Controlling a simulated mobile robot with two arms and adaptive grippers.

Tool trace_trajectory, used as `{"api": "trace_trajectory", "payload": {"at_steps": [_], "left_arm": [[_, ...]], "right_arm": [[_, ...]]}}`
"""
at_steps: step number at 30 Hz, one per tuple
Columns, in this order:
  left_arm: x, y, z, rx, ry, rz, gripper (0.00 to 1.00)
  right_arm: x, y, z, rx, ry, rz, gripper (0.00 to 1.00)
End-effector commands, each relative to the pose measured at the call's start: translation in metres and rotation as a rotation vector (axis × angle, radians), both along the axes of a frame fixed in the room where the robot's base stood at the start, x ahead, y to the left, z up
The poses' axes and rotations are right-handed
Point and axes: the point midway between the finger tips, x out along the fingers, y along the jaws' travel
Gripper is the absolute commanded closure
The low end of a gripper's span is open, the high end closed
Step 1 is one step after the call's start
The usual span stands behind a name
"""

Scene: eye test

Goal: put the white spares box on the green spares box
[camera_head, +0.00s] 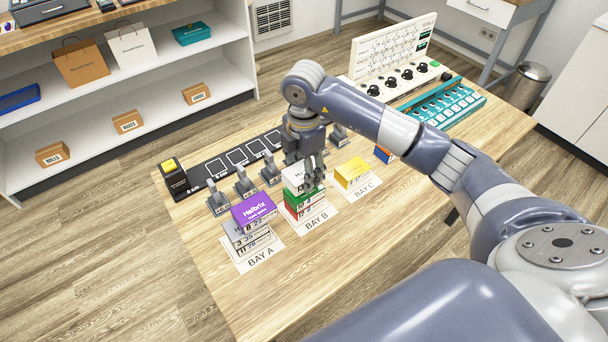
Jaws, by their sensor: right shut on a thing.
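The white spares box (293,176) is at the top of the BAY B stack, partly hidden by my right gripper (314,183). The right gripper points down from above and is shut on the white box. The green spares box (306,199) is directly below the white one, above a red box (308,211). The white box looks level and lined up with the green one; I cannot tell whether they touch or a small gap is left. My left gripper is not in view.
On the wooden table (300,290), BAY A holds a stack topped by a purple box (254,208). BAY C holds a yellow box (352,170). Grey upright devices (244,184) and a black box with a yellow top (173,179) stand behind. The near table area is clear.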

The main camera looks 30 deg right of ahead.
Motion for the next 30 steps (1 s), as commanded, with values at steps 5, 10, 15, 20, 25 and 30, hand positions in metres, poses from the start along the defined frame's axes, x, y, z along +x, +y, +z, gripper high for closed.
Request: {"api": "trace_trajectory", "payload": {"at_steps": [5,10,15,20,25,30], "left_arm": [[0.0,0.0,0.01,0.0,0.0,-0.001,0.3],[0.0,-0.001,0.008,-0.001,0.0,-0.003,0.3],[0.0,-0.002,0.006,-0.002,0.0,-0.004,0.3],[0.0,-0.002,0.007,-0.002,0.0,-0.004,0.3],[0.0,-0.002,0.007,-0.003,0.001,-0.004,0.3],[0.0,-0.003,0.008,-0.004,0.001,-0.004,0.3]], "right_arm": [[-0.001,0.0,-0.023,-0.001,0.004,0.001,0.77],[-0.001,0.0,-0.027,0.0,-0.001,0.001,0.77],[-0.001,0.0,-0.03,0.0,0.0,0.001,0.77],[-0.001,0.0,-0.03,0.0,0.0,0.001,0.3],[-0.001,0.0,-0.03,0.0,0.0,0.001,0.3],[-0.001,0.0,-0.029,0.0,0.0,0.0,0.3]]}}
